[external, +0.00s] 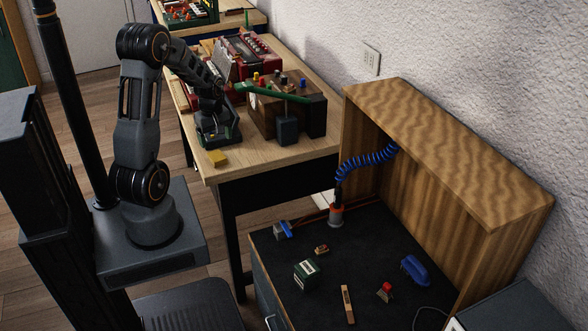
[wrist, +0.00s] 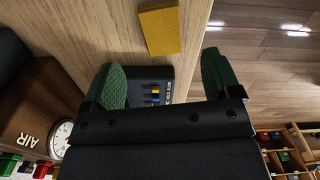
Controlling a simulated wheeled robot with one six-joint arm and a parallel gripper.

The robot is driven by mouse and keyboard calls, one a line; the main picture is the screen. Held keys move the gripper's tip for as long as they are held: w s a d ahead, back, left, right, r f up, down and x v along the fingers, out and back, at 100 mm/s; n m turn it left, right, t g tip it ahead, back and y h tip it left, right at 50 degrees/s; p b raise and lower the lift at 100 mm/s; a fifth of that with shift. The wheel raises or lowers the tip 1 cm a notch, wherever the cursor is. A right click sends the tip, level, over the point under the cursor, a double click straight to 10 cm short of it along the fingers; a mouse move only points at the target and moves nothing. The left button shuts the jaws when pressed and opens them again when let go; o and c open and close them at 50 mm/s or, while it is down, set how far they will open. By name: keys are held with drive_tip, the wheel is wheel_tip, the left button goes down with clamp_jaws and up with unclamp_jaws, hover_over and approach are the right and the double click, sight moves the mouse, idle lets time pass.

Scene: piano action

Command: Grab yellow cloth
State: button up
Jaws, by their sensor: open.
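The yellow cloth (external: 217,158) is a small folded rectangle lying flat on the wooden table near its front left edge. In the wrist view the yellow cloth (wrist: 159,27) shows at the top, ahead of the fingers and apart from them. My gripper (external: 218,138) is over the table, just behind the cloth. In the wrist view my gripper (wrist: 165,80) has its two green-padded fingers spread wide, with no cloth between them. A dark box with small coloured parts shows in the gap between the fingers.
The wooden table (external: 260,155) holds a brown box (external: 275,112) with coloured knobs, a green bar and a red machine (external: 245,55), close to my arm. A lower black-topped bench (external: 300,240) with several tools and a wooden shelf unit (external: 440,130) stands at the front right.

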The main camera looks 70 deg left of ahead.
sight(217, 155)
drive_tip(key=shift+f, duration=3.45)
drive_tip(key=shift+c, duration=0.2)
drive_tip(key=c, duration=1)
drive_tip(key=shift+a+r, duration=0.1)
